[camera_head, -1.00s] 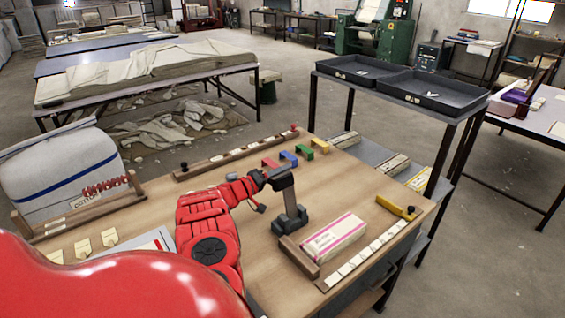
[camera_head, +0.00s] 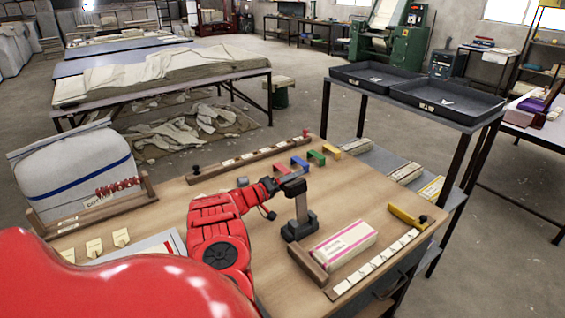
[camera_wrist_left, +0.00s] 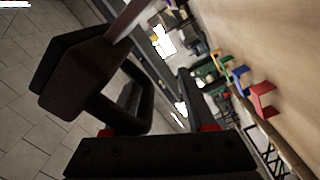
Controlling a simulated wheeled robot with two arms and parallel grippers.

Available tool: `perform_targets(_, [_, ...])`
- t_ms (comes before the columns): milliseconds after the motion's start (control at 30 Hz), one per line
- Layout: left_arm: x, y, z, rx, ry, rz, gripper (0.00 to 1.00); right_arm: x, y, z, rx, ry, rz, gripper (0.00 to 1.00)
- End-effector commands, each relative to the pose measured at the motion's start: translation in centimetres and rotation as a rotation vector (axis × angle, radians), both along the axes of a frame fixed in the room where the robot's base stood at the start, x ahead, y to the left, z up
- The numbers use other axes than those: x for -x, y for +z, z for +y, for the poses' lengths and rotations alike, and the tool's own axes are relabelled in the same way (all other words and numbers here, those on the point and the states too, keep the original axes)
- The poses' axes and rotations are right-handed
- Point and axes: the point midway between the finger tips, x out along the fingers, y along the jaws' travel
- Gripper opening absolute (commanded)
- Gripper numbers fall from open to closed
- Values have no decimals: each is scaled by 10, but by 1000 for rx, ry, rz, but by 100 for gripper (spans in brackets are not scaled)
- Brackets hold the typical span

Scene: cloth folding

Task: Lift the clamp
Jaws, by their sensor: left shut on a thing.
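The clamp (camera_head: 302,208) stands upright on the wooden workbench (camera_head: 232,178), with a grey metal bar between a dark lower part and a dark top part. Its base appears to rest on the bench, beside a wooden block. My left gripper (camera_head: 284,187), on the red arm, is shut on the dark top part. In the left wrist view the clamp's dark body (camera_wrist_left: 85,72) and a short length of its bar fill the left and top; the exact contact is dark and hard to make out. My right gripper is not in view.
A white and pink box (camera_head: 345,245) lies close right of the clamp's base. Red, blue, green and yellow brackets (camera_head: 316,158) stand behind it. A yellow tool (camera_head: 405,216) lies at the right edge. Two black trays (camera_head: 447,102) sit on a stand beyond the bench.

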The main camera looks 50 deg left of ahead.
Motion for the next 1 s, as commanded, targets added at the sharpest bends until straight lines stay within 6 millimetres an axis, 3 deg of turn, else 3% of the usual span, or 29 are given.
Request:
perform_targets(200, [31,-5,3,9,6,6,46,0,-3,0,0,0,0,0])
perform_targets(500, [112,-2,11,5,9,4,46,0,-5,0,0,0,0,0])
perform_targets(700, [152,-1,13,3,4,0,46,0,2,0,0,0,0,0])
perform_targets(1000, [172,-2,14,2,3,1,46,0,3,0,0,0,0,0])
